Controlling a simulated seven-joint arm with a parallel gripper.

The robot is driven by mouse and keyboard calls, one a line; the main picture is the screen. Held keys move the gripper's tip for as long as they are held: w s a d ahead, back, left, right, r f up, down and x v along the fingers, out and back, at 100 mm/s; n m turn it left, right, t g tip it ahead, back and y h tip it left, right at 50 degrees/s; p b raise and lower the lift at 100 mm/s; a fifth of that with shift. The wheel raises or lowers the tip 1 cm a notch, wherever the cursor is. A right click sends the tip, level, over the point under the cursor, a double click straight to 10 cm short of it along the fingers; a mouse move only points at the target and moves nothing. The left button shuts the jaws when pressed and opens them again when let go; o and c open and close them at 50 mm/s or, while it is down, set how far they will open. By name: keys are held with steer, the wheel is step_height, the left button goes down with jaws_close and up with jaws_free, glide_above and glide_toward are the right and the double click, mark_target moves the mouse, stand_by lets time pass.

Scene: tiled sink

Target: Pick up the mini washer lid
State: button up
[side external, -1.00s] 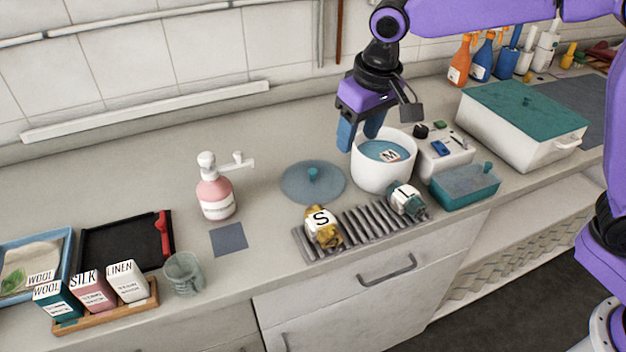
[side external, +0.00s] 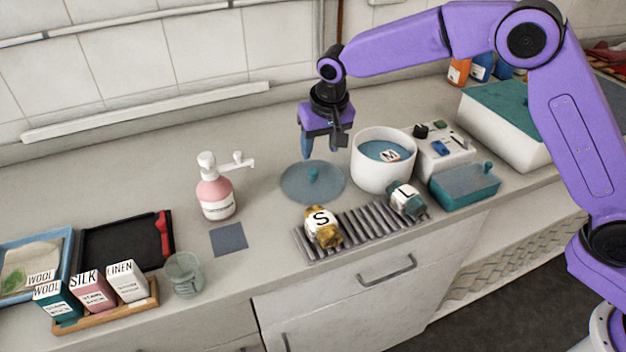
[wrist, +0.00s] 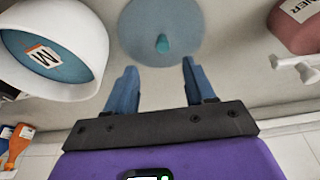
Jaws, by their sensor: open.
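The mini washer lid is a round, flat, blue-grey disc (side external: 298,188) with a small teal knob in its middle. It lies on the counter between the pink pump bottle and the white washer tub. In the wrist view the lid (wrist: 150,22) is at the top centre, with its knob between the lines of my fingers and beyond their tips. My gripper (side external: 322,152) is open and empty, above the lid's far edge; it also shows in the wrist view (wrist: 160,68). The white washer tub (side external: 372,178) stands right of the lid, with blue contents and an "M" tag inside.
The pink pump bottle (side external: 216,195) stands left of the lid. A grey ribbed rack (side external: 362,222) with bundles marked S and L lies in front. Counter behind the lid is clear.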

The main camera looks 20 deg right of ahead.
mark_target(313, 171)
steer(key=shift+a+x, duration=0.2)
steer(key=shift+x, duration=4.2)
steer(key=shift+w+r, duration=0.1)
steer(key=shift+w, duration=0.1)
jaws_close()
